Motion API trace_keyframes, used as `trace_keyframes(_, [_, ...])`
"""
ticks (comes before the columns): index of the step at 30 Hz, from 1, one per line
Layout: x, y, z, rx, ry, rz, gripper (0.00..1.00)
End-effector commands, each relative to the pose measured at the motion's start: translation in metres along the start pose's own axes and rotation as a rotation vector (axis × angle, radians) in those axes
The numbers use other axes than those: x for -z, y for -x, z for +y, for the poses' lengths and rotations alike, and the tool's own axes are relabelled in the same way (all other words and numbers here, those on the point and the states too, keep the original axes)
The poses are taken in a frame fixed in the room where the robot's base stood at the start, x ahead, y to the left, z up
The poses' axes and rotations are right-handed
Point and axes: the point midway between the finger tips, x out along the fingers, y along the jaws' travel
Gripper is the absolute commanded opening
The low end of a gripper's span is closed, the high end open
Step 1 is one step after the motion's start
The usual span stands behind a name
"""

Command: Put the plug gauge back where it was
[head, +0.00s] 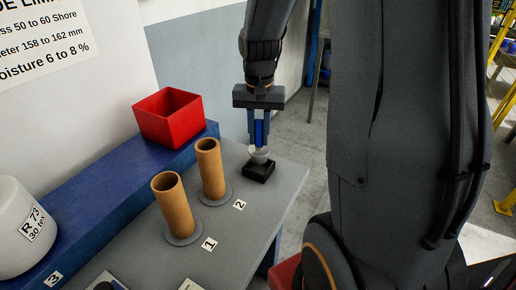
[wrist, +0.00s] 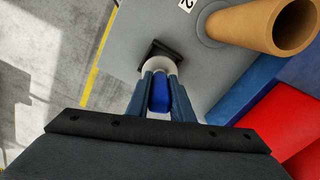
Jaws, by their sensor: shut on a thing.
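The plug gauge, with a blue handle (head: 259,131) and a pale round lower end (head: 259,154), is upright between the fingers of my gripper (head: 259,138). My gripper is shut on the blue handle, which also shows in the wrist view (wrist: 160,95). Directly below the gauge is a small black block (head: 258,171) near the far right corner of the grey table (head: 262,200). The block also shows in the wrist view (wrist: 157,54), partly hidden by the gauge. I cannot tell whether the gauge's end touches the block or is just above it.
Two tan tubes stand on round bases by labels 1 and 2: one nearer (head: 173,207), one farther (head: 210,172). A red bin (head: 168,118) and a white bobbin (head: 22,235) stand on the blue ledge (head: 120,195) along the wall. The table edge is close right of the block.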

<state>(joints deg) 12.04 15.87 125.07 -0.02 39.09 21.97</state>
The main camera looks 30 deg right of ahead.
Motion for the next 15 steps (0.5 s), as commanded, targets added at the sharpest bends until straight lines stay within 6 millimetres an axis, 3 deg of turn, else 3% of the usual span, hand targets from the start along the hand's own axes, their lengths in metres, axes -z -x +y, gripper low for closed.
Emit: trace_keyframes(15, [0.0,-0.048,0.0,0.0,0.001,0.001,0.0])
